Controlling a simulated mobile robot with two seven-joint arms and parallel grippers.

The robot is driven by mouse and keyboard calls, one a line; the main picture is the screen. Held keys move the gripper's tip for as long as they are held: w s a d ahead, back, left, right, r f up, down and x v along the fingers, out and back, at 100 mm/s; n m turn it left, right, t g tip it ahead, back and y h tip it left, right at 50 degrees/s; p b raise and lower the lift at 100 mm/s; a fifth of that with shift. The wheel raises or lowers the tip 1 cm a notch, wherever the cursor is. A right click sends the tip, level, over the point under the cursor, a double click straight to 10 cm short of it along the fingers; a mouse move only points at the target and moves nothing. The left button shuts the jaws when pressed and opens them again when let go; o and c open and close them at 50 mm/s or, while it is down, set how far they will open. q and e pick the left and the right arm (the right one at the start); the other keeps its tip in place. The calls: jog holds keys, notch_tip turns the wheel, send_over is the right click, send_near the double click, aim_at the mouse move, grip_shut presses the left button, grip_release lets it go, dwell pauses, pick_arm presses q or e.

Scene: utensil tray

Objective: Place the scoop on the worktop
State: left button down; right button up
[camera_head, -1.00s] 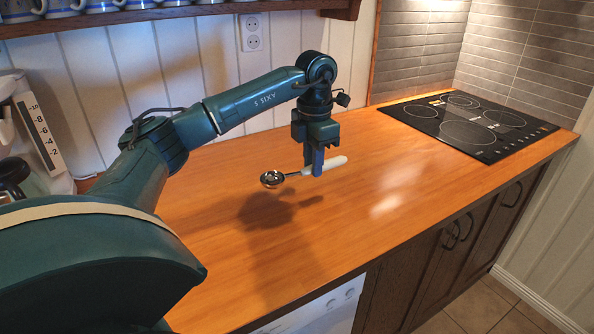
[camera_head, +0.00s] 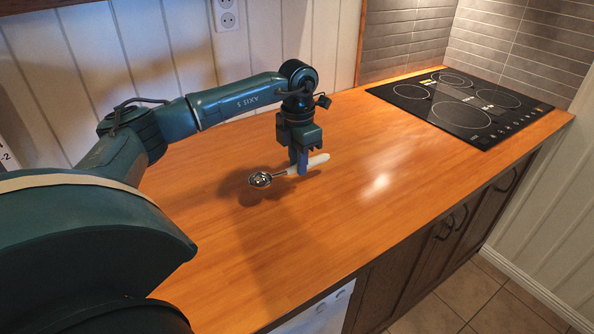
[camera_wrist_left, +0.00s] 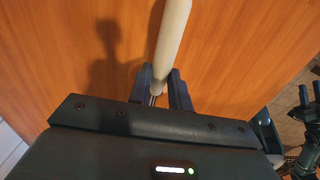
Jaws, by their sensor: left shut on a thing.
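The scoop (camera_head: 261,179) has a round metal bowl and a pale handle (camera_head: 316,161). My left gripper (camera_head: 302,170) is shut on the scoop near where the handle meets the metal neck. The scoop is held roughly level, a little above the wooden worktop (camera_head: 230,235), with its shadow close by. In the left wrist view the pale handle (camera_wrist_left: 172,42) sticks out between the fingers (camera_wrist_left: 158,85); the bowl is hidden there.
A black cooktop (camera_head: 462,105) is set in the worktop at the back right. The worktop around the scoop is clear. Cabinets (camera_head: 450,225) stand below its front edge, and a wall socket (camera_head: 226,14) is at the back.

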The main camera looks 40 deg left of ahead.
pick_arm(q)
jog(key=shift+f, duration=1.7)
jog(key=shift+f, duration=0.15)
jog(key=c, duration=1.3)
grip_release()
notch_tip(320, 180, up, 12)
jog(key=shift+r+b, duration=0.2)
jog(key=shift+b, duration=0.15)
